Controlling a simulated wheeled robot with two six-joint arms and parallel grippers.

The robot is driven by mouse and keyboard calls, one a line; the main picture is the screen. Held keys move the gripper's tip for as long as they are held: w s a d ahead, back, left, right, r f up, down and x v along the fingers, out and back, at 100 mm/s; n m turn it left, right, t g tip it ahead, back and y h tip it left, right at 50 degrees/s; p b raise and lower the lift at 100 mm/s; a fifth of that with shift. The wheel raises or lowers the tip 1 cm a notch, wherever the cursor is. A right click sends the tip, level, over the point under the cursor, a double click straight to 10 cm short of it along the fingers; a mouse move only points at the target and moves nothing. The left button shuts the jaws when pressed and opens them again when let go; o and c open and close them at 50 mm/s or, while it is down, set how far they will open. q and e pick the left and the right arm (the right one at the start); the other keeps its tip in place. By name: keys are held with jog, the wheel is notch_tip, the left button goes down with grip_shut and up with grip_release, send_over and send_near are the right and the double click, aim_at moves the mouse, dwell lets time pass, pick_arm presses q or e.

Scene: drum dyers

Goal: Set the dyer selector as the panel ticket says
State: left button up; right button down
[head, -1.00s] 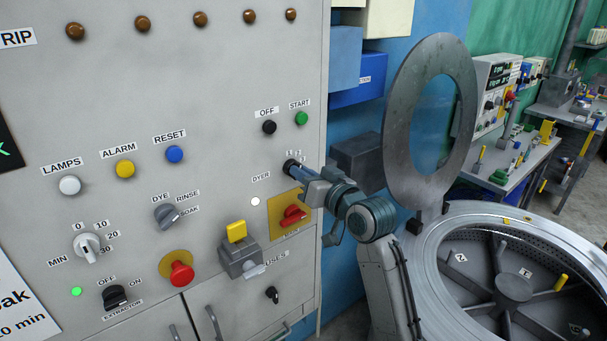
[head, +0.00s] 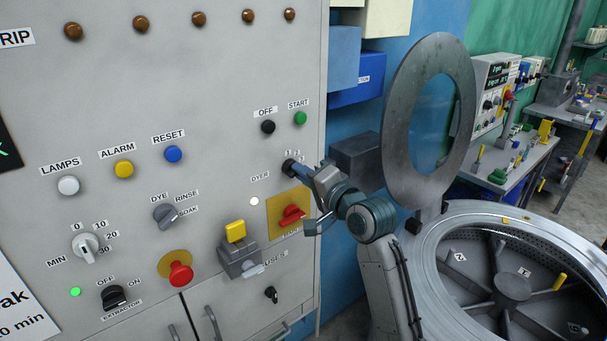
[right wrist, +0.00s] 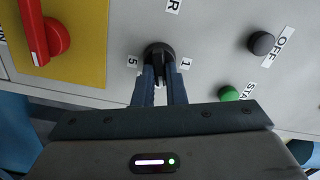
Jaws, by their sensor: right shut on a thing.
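Which number the knob points to I cannot tell. The panel ticket (head: 18,305) is cut off at the lower left; only "ak" and "0 min" show. My left gripper is not in view.
A red switch on a yellow plate (head: 291,215) sits just below the selector. The black OFF button (head: 268,127) and green START button (head: 299,118) are above. An open drum (head: 515,285) with an upright ring lid (head: 391,140) stands at the right.

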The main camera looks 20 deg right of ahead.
jog(key=m, duration=0.9)
jog(key=shift+f, duration=0.2)
jog(key=shift+m, duration=0.4)
jog(key=c, duration=1.5)
grip_release()
jog(key=shift+b+v, duration=2.2)
jog(key=shift+v, duration=3.2)
